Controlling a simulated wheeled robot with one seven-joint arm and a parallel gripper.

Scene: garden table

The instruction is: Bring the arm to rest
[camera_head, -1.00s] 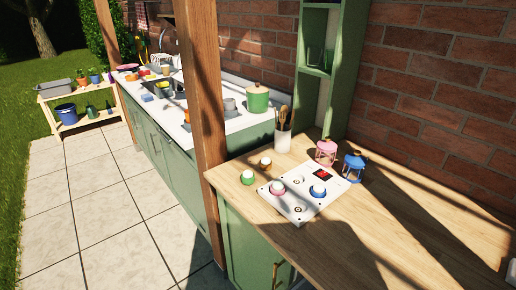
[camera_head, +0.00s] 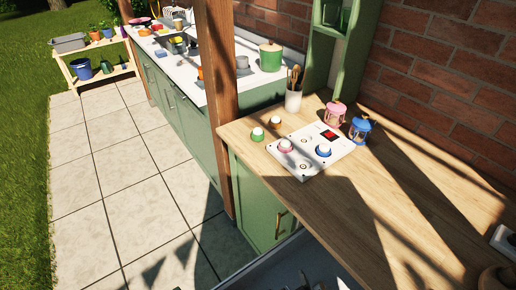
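My gripper is not in view, and I cannot see whether it holds anything. At the bottom edge, a grey surface (camera_head: 275,263) with small dark shapes on it is cut off; I cannot tell what it is. The wooden counter (camera_head: 370,215) has no arm over it in this view.
On the counter, a white panel (camera_head: 340,149) bears pink and blue round pieces. Beside it stand a pink lantern (camera_head: 336,114), a blue lantern (camera_head: 360,128) and a utensil crock (camera_head: 293,100). A wooden post (camera_head: 217,80) rises at the counter's left end. Paving (camera_head: 120,200) is clear.

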